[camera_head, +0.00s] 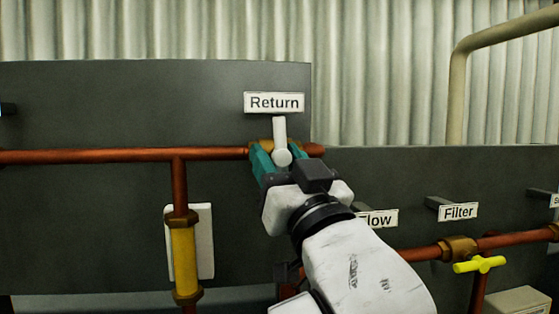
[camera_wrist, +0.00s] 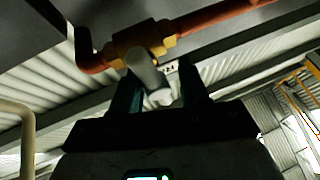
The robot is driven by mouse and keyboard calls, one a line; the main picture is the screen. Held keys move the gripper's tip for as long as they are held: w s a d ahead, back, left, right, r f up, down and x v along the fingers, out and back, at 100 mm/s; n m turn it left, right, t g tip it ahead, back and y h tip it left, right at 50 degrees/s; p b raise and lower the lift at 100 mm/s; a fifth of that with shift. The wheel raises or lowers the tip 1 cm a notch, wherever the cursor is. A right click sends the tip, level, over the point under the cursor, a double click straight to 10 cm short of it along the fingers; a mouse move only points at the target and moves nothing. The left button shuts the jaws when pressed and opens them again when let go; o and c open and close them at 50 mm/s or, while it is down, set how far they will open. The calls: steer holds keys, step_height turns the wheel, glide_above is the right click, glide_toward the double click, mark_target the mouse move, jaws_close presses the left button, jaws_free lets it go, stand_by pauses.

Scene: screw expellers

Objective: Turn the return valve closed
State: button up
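The return valve has a white lever handle (camera_head: 279,132) that points straight up, across the horizontal copper pipe, below the "Return" sign (camera_head: 274,102). Its brass body shows in the wrist view (camera_wrist: 143,40), with the white handle (camera_wrist: 146,70) in front of it. My gripper (camera_head: 276,155) is at the valve, its teal fingers on either side of the handle's round hub. In the wrist view my gripper (camera_wrist: 158,88) has its fingers apart, with the handle between them and a gap visible on the right. Whether the left finger touches the handle is unclear.
A copper pipe (camera_head: 90,156) runs along the dark panel (camera_head: 110,105), with a yellow-sleeved branch (camera_head: 184,260) going down at left. My arm partly covers another sign (camera_head: 382,219).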

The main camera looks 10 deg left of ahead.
steer(key=shift+d, duration=0.15)
steer(key=shift+s+d+f, duration=0.15)
steer(key=shift+s+f, duration=0.05)
steer(key=b+v, duration=0.2)
steer(key=v, duration=0.8)
steer(key=shift+f, duration=0.1)
steer(key=r+p, duration=0.1)
steer(key=p, duration=0.2)
steer(key=r+p, duration=0.1)
steer(key=p, duration=0.2)
steer(key=n+p, duration=0.1)
steer(key=p, duration=0.2)
steer(key=shift+d+r+g, duration=0.25)
steer(key=shift+r+g, duration=0.15)
steer(key=shift+f, duration=0.1)
